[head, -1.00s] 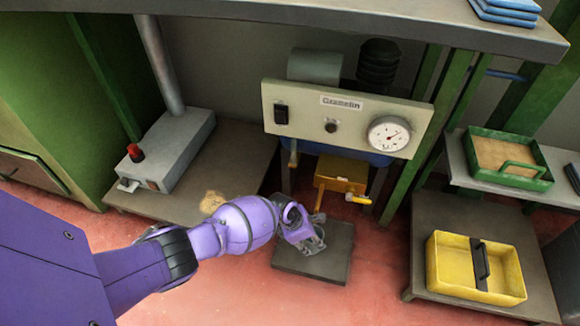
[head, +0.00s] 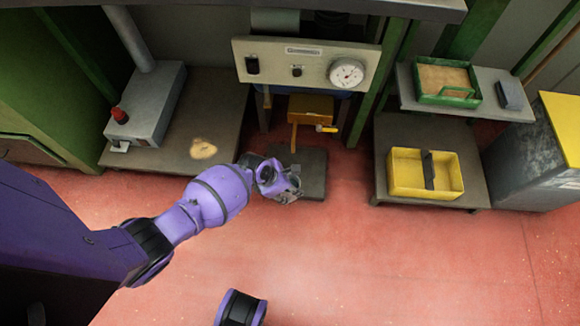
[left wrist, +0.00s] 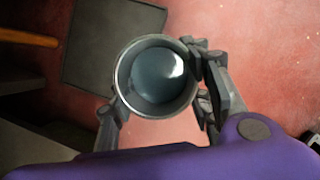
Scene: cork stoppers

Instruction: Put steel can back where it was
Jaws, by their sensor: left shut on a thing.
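The steel can (left wrist: 152,78) shows from above in the left wrist view as a round, open metal rim with a dark, shiny inside. My left gripper (head: 287,192) is shut on it, with a finger on either side of the can in the left wrist view. In the head view the gripper is above the red floor at the near edge of a dark square plate (head: 312,165); the can is hard to make out there. My right gripper is not in view.
A low grey bench (head: 225,105) at left carries a grey device and a pale brown stain (head: 203,148). A gauge panel (head: 300,62) stands above a yellow valve box (head: 310,108). A yellow tray (head: 405,175) is on a low shelf at right. The front floor is mostly clear.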

